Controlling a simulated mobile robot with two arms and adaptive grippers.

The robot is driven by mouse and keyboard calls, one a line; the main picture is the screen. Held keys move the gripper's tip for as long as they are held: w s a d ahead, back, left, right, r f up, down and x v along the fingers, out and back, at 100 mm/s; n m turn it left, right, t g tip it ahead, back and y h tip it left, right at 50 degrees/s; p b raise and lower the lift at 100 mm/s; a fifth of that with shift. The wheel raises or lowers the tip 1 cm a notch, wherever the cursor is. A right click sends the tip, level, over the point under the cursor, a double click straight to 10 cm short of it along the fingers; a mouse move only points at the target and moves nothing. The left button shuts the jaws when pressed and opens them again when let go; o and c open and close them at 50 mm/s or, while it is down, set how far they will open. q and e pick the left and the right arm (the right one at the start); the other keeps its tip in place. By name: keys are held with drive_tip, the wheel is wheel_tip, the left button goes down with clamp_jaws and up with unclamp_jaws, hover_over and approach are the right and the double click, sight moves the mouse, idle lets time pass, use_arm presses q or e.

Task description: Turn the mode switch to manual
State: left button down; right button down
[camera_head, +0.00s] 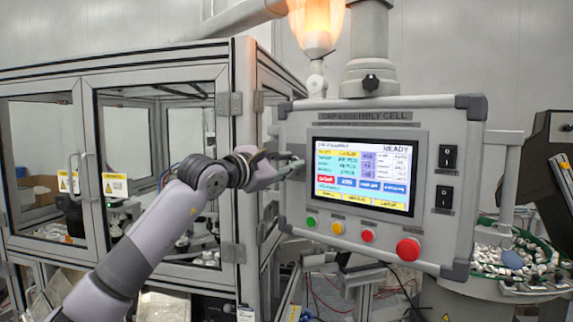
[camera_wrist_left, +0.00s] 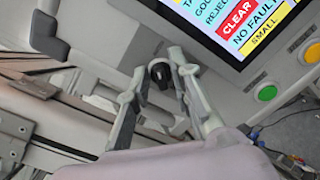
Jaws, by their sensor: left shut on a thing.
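The mode switch (camera_wrist_left: 160,74) is a small black knob on the grey control panel (camera_head: 435,120), beside the left edge of its screen. In the left wrist view it sits between the two fingers of my left gripper (camera_wrist_left: 159,70), which is shut on it. In the head view my left gripper (camera_head: 288,168) reaches the panel's left side from the left and hides the knob. Which setting the knob points to cannot be read. My right gripper is not in view.
The lit screen (camera_head: 362,172) is right of my gripper. Green (camera_head: 311,222), yellow (camera_head: 337,228) and red (camera_head: 368,236) buttons and a large red button (camera_head: 408,250) lie below it. A glazed cabinet (camera_head: 160,62) stands behind my arm.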

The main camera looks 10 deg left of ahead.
use_arm(q)
drive_tip(key=shift+f+n+b, duration=0.15)
drive_tip(key=shift+n+b, duration=0.55)
drive_tip(key=shift+b, duration=0.15)
drive_tip(key=shift+n+b, duration=1.2)
drive_tip(key=n+b, duration=0.4)
drive_tip(key=n, duration=0.2)
drive_tip(key=shift+a, duration=0.15)
drive_tip(key=n+b, duration=0.1)
drive_tip(key=n, duration=0.1)
drive_tip(key=n+b, duration=0.1)
drive_tip(key=n, duration=0.2)
drive_tip(key=shift+w+a+r, duration=0.1)
drive_tip(key=shift+a+r, duration=0.05)
drive_tip(key=shift+r, duration=0.05)
drive_tip(key=shift+n+b, duration=0.65)
drive_tip(key=shift+n, duration=0.95)
